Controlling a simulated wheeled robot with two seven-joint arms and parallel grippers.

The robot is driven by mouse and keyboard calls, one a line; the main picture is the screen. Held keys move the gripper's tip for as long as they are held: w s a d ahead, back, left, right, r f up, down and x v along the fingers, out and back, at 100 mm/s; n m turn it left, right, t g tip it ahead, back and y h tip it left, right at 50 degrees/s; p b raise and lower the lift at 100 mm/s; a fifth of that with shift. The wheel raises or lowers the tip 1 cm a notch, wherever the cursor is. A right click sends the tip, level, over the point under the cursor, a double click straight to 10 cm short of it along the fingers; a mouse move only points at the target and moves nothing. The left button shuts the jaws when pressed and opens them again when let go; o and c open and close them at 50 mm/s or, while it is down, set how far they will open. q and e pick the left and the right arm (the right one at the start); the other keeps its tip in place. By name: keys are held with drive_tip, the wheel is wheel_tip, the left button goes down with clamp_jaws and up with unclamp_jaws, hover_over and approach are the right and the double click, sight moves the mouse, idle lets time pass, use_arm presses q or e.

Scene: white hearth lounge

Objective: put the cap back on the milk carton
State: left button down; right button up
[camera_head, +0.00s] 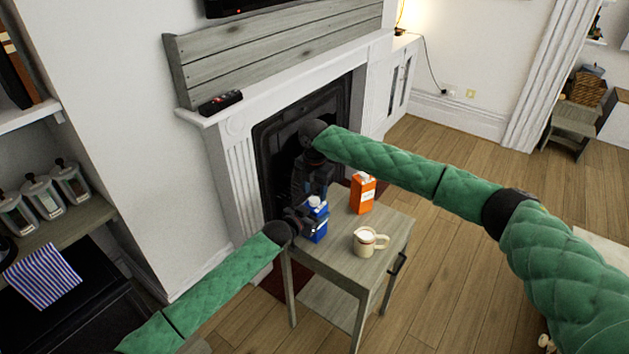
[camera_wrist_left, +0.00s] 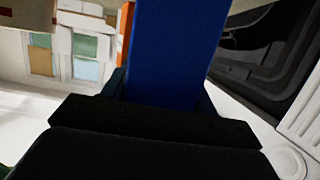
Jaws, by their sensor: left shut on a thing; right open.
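A blue carton (camera_head: 319,229) with a white top (camera_head: 314,202) stands on the small grey wooden table; I take it as the milk carton. My left gripper (camera_head: 300,217) is shut on its side, coming from the left. In the left wrist view the blue carton (camera_wrist_left: 172,50) fills the space between the dark fingers of the left gripper (camera_wrist_left: 160,100). My right gripper (camera_head: 314,192) is open, pointing down just above the carton's top. I cannot tell whether the white piece there is the cap or part of the carton, nor whether the right fingers touch it.
An orange carton (camera_head: 362,194) stands behind and to the right on the table (camera_head: 342,258). A cream mug (camera_head: 366,241) stands near the front right. The fireplace (camera_head: 275,140) is close behind my grippers. The table's right side has some free room.

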sight(314, 200)
drive_tip(key=shift+f, duration=1.5)
drive_tip(key=shift+c, duration=0.2)
clamp_jaws()
